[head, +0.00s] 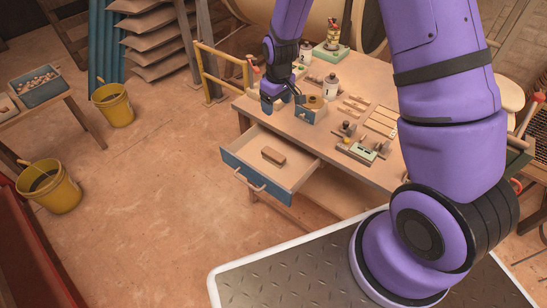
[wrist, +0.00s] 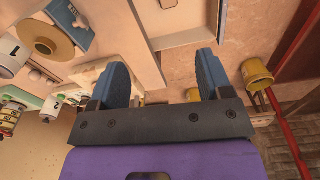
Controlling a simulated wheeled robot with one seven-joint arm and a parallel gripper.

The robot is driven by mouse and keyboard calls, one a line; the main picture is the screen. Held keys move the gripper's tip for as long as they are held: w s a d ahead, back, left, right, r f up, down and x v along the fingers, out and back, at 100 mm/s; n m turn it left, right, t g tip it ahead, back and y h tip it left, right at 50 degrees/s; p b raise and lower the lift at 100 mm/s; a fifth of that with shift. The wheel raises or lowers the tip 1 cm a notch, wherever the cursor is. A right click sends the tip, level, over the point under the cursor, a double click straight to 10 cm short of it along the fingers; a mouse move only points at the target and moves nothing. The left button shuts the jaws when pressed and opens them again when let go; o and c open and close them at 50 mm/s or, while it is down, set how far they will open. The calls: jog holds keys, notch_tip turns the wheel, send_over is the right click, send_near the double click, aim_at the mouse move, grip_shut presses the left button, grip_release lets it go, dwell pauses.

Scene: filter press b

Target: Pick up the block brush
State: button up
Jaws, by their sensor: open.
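The block brush (head: 272,156) looks like a small brown block lying in the open drawer (head: 290,172) of the workbench. Its bristles cannot be made out. In the wrist view a small brown piece of it (wrist: 168,3) shows at the top edge, inside the pale drawer (wrist: 188,36). My gripper (head: 283,102) is above the back left part of the bench top, behind the drawer and apart from the brush. In the wrist view my gripper's two blue fingers (wrist: 161,78) are spread wide with nothing between them.
The bench top (head: 320,133) holds a tape roll on a blue box (head: 312,108), a white jar (head: 331,86) and several small parts near my gripper. Yellow buckets (head: 115,110) stand left on open floor.

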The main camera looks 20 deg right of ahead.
jog(key=n+g, duration=0.1)
send_near(274, 153)
jog(key=shift+s+a, duration=0.2)
jog(key=shift+a, duration=0.1)
jog(key=shift+w+d+f, duration=0.1)
jog(key=shift+w+f, duration=0.05)
jog(key=shift+f, duration=5.15)
jog(key=c, duration=1)
jog(key=shift+r, duration=0.1)
jog(key=shift+c, duration=0.2)
notch_tip(274, 153, up, 10)
jog(key=shift+f, duration=0.1)
